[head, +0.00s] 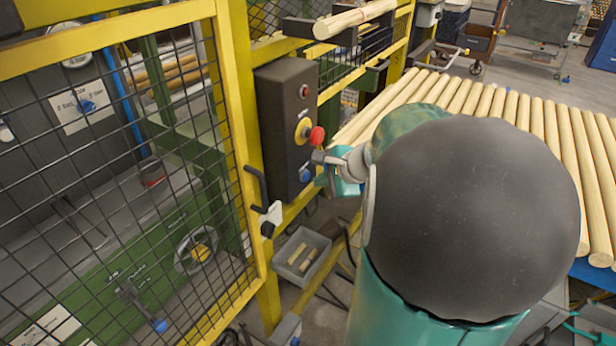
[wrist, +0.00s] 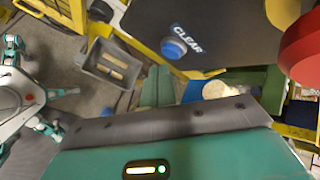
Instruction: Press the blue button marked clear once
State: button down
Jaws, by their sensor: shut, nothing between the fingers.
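The dark control box (head: 287,125) hangs on the yellow fence post. Its blue button (head: 305,174) is low on the front face, below a red mushroom button (head: 316,135) on a yellow collar. In the wrist view the blue button (wrist: 174,47) has the white word CLEAR beside it, and the red mushroom button (wrist: 302,45) is at the right edge. My gripper (head: 321,180) is close in front of the blue button. In the wrist view my gripper (wrist: 157,72) shows shut, empty teal fingers just short of the button in the picture. I cannot tell whether they touch it.
A red lamp (head: 304,91) sits high on the box. The yellow mesh gate (head: 235,150) with a black handle is left of it. A grey bin (head: 301,256) with wooden pieces stands below. Pale wooden rods (head: 470,97) lie on a rack behind my arm.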

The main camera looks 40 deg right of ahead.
jog(key=shift+s+d, duration=0.3)
jog(key=shift+s, duration=0.5)
jog(key=shift+s+d, duration=0.25)
jog(key=shift+s, duration=0.55)
jog(key=shift+s+d, duration=0.3)
jog(key=shift+s, duration=0.5)
jog(key=shift+a, duration=0.1)
jog(key=a+r+n+g+y, duration=0.1)
jog(key=a+r+n+g, duration=0.2)
jog(key=a+n, duration=0.9)
jog(key=s+a+r+n+h, duration=0.1)
jog(key=s+a+n, duration=0.3)
jog(key=a, duration=0.3)
jog(key=s+a+r+n+h, duration=0.1)
jog(key=s+a+r+n, duration=0.1)
jog(key=s+a+n, duration=0.2)
jog(key=shift+s+a+n, duration=0.25)
jog(key=shift+a+n, duration=0.85)
jog(key=shift+a, duration=1)
jog(key=shift+r, duration=0.1)
